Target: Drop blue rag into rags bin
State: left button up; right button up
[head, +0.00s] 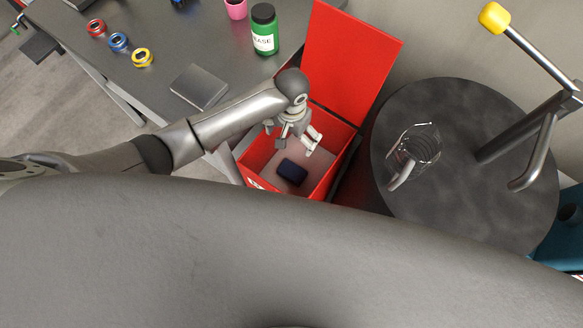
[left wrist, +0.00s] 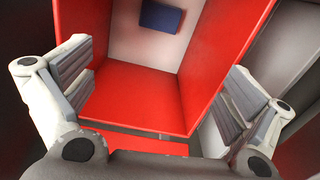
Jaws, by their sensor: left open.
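The blue rag (head: 292,172) lies flat on the pale floor inside the red rags bin (head: 325,187), whose lid stands open. In the left wrist view the rag (left wrist: 160,17) is a small dark blue rectangle at the top, apart from the fingers, inside the bin's red walls (left wrist: 135,100). My left gripper (head: 292,140) is over the bin's opening, above the rag. In the left wrist view its two fingers (left wrist: 158,98) are wide apart with nothing between them. My right gripper does not show in either view.
A dark workbench (head: 165,100) beside the bin holds a green bottle (head: 264,30), a pink cup (head: 236,9), a flat grey plate (head: 199,87) and coloured tape rolls (head: 119,42). A round dark table (head: 450,190) with a wire-like object (head: 413,150) stands right of the bin.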

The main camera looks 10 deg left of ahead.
pick_arm(q)
notch_tip(320, 180, up, 8)
jog(key=shift+f, duration=0.15)
dwell(0.5)
